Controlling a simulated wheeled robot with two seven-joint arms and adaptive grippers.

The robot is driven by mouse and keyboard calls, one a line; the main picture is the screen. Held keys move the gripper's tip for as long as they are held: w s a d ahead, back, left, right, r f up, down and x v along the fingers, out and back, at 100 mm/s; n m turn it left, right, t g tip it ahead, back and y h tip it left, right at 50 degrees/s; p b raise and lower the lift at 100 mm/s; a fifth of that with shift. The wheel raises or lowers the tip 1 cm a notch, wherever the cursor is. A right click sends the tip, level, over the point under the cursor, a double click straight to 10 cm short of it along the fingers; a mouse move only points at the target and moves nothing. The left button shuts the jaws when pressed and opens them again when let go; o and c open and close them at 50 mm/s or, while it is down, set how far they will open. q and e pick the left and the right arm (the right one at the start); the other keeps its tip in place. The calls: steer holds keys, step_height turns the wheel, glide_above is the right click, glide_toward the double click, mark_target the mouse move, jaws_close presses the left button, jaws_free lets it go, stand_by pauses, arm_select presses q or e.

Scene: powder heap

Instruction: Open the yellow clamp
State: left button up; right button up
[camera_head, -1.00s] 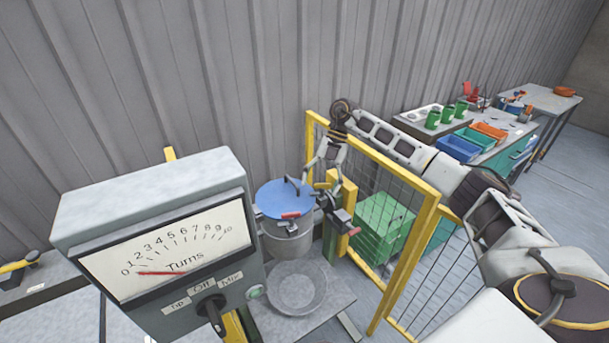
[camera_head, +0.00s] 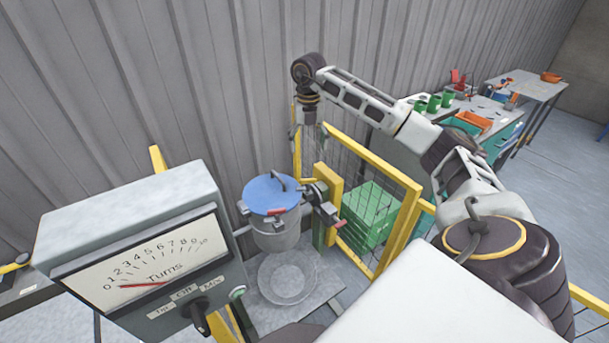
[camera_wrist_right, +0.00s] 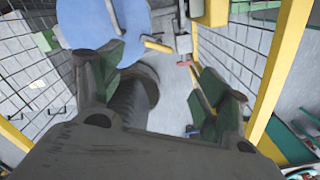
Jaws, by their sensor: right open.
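The blue round lid (camera_head: 271,193) covers a grey metal pot (camera_head: 277,235). A short yellow bar, which looks like the yellow clamp's handle (camera_wrist_right: 158,46), shows at the lid's edge in the right wrist view; I cannot tell whether the clamp is open or closed. The lid also shows there (camera_wrist_right: 85,22). My right gripper (camera_head: 308,135) hangs pointing down above the far side of the lid, beside the yellow frame. My left gripper is not in view.
A red handle (camera_head: 277,211) lies at the lid's front edge. A yellow post (camera_head: 327,186) and mesh fence (camera_head: 405,235) stand right of the pot, with green crates (camera_head: 370,215) behind. A grey dial box (camera_head: 140,255) stands at front left. A round grey dish (camera_head: 287,278) sits below the pot.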

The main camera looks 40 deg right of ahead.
steer(key=shift+f, duration=0.15)
steer(key=shift+f+p, duration=1.5)
steer(key=shift+f, duration=5.3)
steer(key=c, duration=1)
